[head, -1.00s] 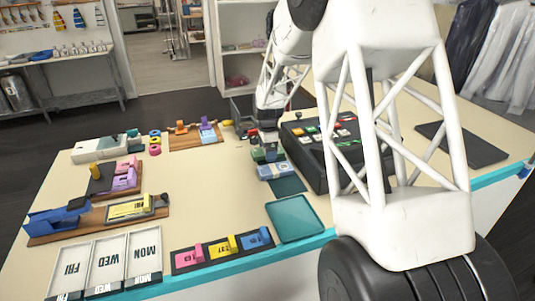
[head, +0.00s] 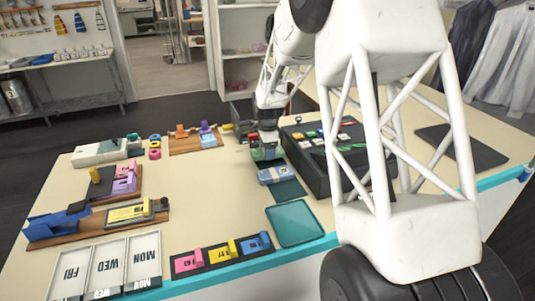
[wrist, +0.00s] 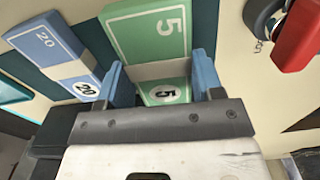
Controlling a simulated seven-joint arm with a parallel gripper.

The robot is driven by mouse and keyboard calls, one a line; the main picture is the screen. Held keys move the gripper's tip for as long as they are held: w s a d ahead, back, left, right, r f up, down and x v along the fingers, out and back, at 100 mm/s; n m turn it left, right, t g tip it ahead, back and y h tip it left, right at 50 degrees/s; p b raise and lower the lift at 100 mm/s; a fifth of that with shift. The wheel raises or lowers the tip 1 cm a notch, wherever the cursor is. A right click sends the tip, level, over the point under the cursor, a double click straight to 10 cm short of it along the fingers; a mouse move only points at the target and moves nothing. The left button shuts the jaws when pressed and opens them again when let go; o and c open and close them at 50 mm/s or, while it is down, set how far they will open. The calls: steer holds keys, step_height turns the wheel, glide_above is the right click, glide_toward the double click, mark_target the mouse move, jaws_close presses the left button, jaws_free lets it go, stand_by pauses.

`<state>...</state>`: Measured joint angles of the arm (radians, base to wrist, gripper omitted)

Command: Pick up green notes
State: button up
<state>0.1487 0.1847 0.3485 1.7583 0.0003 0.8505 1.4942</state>
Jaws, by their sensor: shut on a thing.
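The green notes (wrist: 148,32) are a banded bundle marked 5, with a pale band around it. My gripper (wrist: 158,72) has its two blue fingers shut on the bundle, one on each long side at the band. In the head view the green notes (head: 266,155) show only in part below my gripper. The bundle lies over a dark teal mat (wrist: 206,25); I cannot tell whether it touches it.
Blue notes (wrist: 58,50) marked 20 lie close to the left of the green bundle, also in the head view (head: 277,174). A black box with coloured keys (head: 318,165) stands on the right. A teal tray (head: 296,223) is nearer the front edge.

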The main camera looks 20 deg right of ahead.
steer(key=shift+r, duration=0.75)
steer(key=shift+s+r, duration=0.1)
steer(key=shift+s, duration=0.25)
steer(key=s, duration=0.5)
steer(key=s+a+r, duration=0.1)
steer(key=s, duration=0.4)
steer(key=s+a, duration=0.1)
steer(key=s, duration=0.4)
steer(key=shift+a+r, duration=0.15)
steer(key=shift+r, duration=0.05)
steer(key=shift+s, duration=0.1)
steer(key=shift+r, duration=0.2)
steer(key=shift+r, duration=2.3)
